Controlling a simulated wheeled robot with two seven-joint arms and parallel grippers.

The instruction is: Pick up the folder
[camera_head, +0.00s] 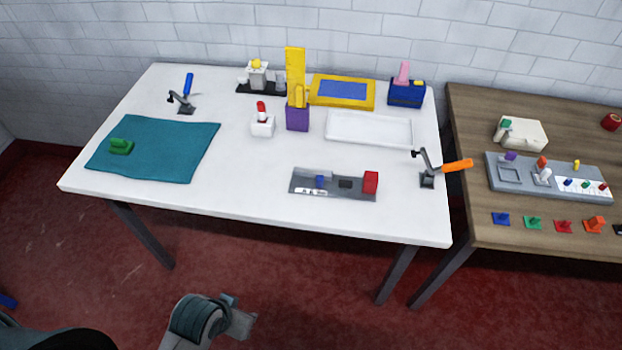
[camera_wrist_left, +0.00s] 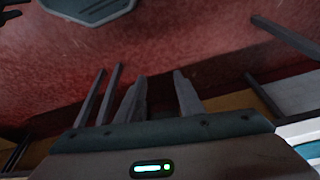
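No object is clearly recognisable as the folder. A grey strip-like fixture (camera_head: 333,184) lies near the front edge of the white table, with a red block (camera_head: 370,182) at its right end and a small blue piece (camera_head: 320,181) on it. A small green piece (camera_head: 121,146) sits on a teal cloth (camera_head: 175,160) at the left. My left gripper shows in the left wrist view (camera_wrist_left: 160,76) with its two fingers apart and nothing between them. A grey part of my arm shows low in the head view, off the table. My right gripper is not recognisable in view.
Clamps with a blue handle (camera_head: 188,83) and an orange handle (camera_head: 457,165) stand on the white table (camera_head: 235,205). A purple-based yellow upright (camera_head: 295,70), white tray (camera_head: 370,130) and yellow-framed pad (camera_head: 342,92) are behind. A wooden table (camera_head: 470,110) holds several small parts.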

